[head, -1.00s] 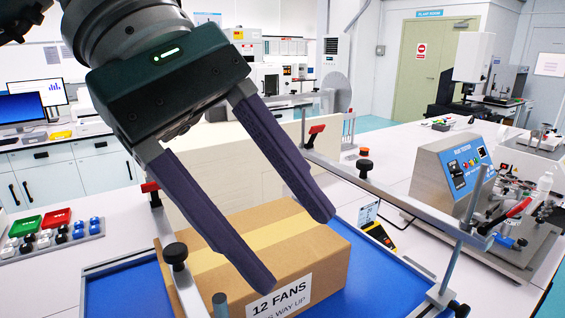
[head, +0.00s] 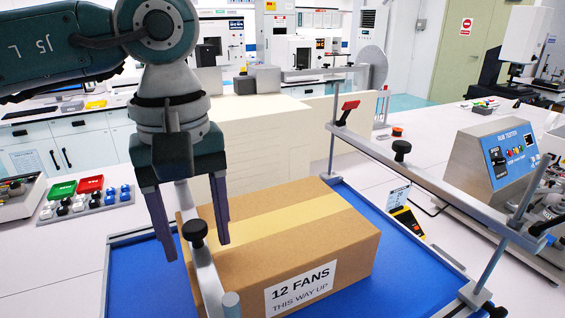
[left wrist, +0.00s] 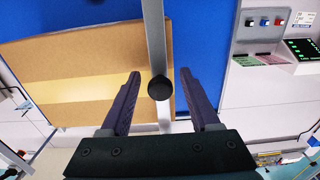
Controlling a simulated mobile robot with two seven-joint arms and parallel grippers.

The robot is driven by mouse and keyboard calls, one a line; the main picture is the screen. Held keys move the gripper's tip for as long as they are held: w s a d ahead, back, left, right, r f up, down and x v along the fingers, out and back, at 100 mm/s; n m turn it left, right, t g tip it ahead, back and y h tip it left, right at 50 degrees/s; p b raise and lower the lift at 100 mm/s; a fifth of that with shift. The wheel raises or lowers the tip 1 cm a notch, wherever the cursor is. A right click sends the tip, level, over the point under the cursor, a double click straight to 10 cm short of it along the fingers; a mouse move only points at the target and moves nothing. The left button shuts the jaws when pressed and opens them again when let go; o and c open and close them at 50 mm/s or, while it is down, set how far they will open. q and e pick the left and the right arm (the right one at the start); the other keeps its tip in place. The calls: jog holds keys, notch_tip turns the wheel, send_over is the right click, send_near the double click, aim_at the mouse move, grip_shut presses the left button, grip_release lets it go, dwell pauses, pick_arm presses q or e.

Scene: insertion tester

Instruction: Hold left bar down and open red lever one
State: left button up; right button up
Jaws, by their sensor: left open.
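The left bar (head: 208,285) is a grey metal rail with a black knob (head: 195,230). It runs along the left side of a cardboard box (head: 290,225). My left gripper (head: 196,250) is open and points down, one finger on each side of the bar near the knob. In the left wrist view the bar (left wrist: 154,35) and knob (left wrist: 159,88) lie between the open fingers, apart from both. A red lever (head: 348,107) stands up on the far end of the right bar (head: 420,175). The left bar's far end is hidden behind my gripper. My right gripper is out of view.
The box sits on a blue bed (head: 140,280) between the two bars. A tester box (head: 492,160) stands to the right. Trays of coloured parts (head: 88,203) lie at the left. A yellow-black handheld device (head: 407,220) lies right of the box.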

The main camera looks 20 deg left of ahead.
pick_arm(q)
jog(key=shift+f, duration=0.5)
jog(key=shift+c, duration=0.2)
grip_shut()
grip_release()
jog(key=shift+r, duration=0.1)
